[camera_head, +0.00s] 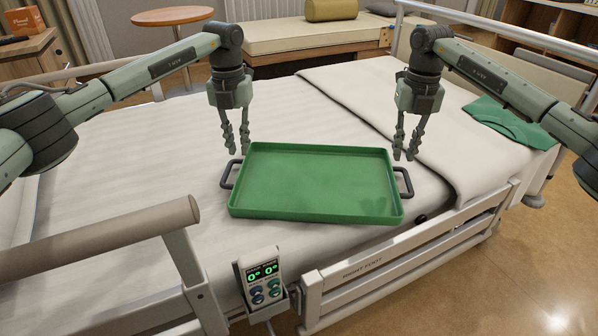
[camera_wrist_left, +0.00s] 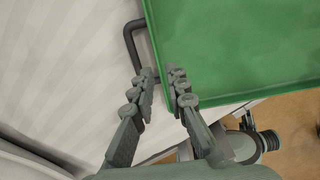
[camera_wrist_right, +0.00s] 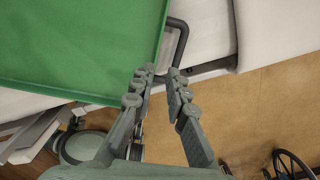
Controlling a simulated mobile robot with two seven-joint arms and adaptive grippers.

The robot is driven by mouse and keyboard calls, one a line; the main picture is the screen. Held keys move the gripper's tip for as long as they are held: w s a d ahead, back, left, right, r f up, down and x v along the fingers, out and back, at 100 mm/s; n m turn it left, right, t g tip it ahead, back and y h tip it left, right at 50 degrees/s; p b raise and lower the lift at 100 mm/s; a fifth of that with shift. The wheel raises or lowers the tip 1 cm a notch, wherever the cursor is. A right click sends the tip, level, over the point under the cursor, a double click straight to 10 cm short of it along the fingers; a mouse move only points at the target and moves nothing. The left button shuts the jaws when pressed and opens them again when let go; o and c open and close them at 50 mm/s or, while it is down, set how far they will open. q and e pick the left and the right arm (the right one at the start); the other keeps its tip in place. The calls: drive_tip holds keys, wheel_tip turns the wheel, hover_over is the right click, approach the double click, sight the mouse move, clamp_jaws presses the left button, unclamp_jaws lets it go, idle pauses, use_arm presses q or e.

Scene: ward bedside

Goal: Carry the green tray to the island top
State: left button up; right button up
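The green tray (camera_head: 315,184) lies flat and empty on the bed, with a dark handle at each short end. Its left handle (camera_head: 229,174) shows in the left wrist view (camera_wrist_left: 132,42), and its right handle (camera_head: 404,182) shows in the right wrist view (camera_wrist_right: 181,40). My left gripper (camera_head: 238,151) points down near the tray's left handle, fingers apart with nothing between them. It appears above the handle in the left wrist view (camera_wrist_left: 160,74). My right gripper (camera_head: 405,157) points down near the right handle, fingers apart and empty, as the right wrist view (camera_wrist_right: 161,72) also shows.
The white bed (camera_head: 150,150) has a rail (camera_head: 100,236) at near left and a control panel (camera_head: 263,279) on its near side. A green folded cloth (camera_head: 512,122) lies at the right. A round table (camera_head: 172,16) and bench (camera_head: 300,36) stand behind. The island top cannot be identified.

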sight(240, 171)
use_arm(q)
drive_tip(key=shift+w+a, duration=0.25)
drive_tip(key=shift+a, duration=0.05)
use_arm(e)
drive_tip(key=shift+w+a, duration=0.25)
drive_tip(key=shift+a, duration=0.05)
drive_tip(key=shift+f, duration=0.1)
